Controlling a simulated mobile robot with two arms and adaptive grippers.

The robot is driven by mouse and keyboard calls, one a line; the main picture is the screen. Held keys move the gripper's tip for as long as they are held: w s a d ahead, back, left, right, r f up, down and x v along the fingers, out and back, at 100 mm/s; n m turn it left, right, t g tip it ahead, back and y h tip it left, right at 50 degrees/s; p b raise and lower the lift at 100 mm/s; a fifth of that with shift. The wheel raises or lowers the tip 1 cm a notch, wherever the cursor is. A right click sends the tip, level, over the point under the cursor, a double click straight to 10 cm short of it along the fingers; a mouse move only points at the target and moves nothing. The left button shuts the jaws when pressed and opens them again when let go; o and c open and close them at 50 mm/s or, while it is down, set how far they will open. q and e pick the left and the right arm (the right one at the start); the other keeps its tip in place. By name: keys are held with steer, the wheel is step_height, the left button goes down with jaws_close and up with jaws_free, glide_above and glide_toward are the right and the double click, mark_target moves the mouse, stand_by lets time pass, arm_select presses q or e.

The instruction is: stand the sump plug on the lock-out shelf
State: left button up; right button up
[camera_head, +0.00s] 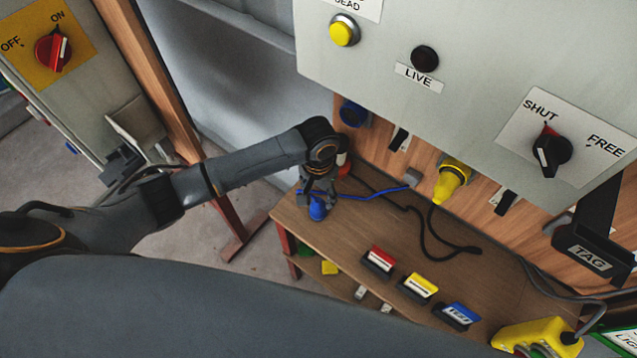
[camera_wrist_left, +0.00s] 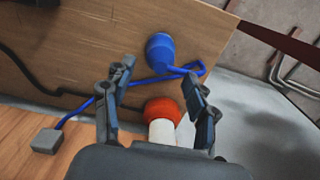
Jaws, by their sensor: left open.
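The blue plug (camera_head: 317,210), which I take for the sump plug, stands near the left end of the wooden lock-out shelf (camera_head: 345,230). Its blue cable runs to a grey block (camera_head: 412,178) at the back. My left gripper (camera_head: 317,192) is right above the plug, pointing down. In the left wrist view the open fingers (camera_wrist_left: 152,92) are spread apart, with the blue plug (camera_wrist_left: 160,52) between and just beyond their tips; nothing is gripped. It looks upright, but its base contact is partly hidden. My right gripper is not in view.
Red (camera_head: 379,261), yellow (camera_head: 418,287) and blue (camera_head: 457,315) label holders line the shelf front. A red-and-white object (camera_wrist_left: 162,118) is close to the fingers. A black cable lies mid-shelf.

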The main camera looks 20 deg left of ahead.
arm_select(q)
step_height(320, 180, up, 6)
steer(key=shift+f, duration=0.25)
stand_by(0.4)
